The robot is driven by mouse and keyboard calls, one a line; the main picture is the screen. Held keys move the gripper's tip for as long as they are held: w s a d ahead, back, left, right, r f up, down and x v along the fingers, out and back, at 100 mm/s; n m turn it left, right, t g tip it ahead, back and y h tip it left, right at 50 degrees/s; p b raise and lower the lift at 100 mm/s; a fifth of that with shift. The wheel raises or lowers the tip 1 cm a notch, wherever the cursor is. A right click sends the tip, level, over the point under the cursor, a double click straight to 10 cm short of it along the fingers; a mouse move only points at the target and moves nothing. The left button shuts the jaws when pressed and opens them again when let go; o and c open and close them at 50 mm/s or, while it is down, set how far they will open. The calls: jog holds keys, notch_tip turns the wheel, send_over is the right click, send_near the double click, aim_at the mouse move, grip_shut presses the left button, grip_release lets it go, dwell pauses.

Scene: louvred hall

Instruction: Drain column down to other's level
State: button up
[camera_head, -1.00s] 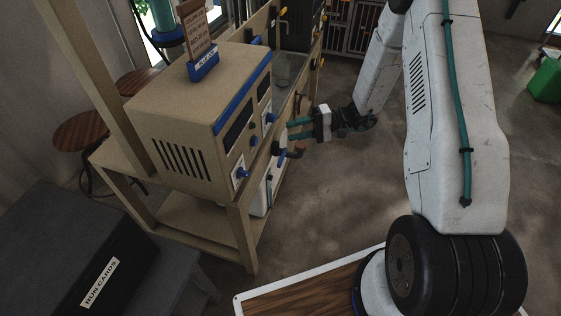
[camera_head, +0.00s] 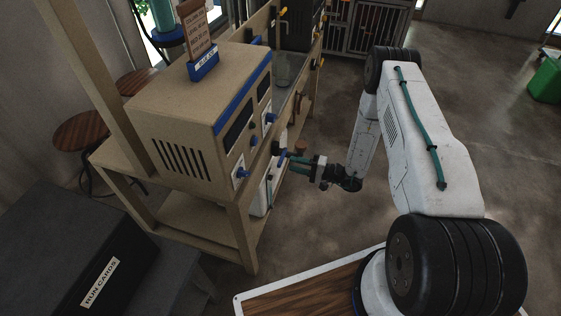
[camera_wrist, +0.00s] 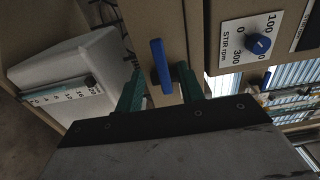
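A blue lever handle (camera_wrist: 161,66) stands out from the bench's beige front rail in the wrist view. It also shows in the head view (camera_head: 282,158), below the beige control box. My gripper (camera_wrist: 162,88) has its two teal fingers on either side of this handle, with small gaps visible; it is open. In the head view my gripper (camera_head: 299,163) is at the bench front, beside the lever. A white container with a marked scale (camera_wrist: 70,88) stands below the rail. I cannot make out either column's liquid level.
The beige control box (camera_head: 185,120) has blue knobs; a STIR rpm knob (camera_wrist: 258,44) is close to my gripper. A black RUN CARDS box (camera_head: 75,245) is at lower left. Wooden stools (camera_head: 85,130) stand behind the bench. The floor (camera_head: 320,215) in front is open.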

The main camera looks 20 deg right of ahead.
aim_at(282, 159)
jog(key=shift+x, duration=2.95)
grip_shut()
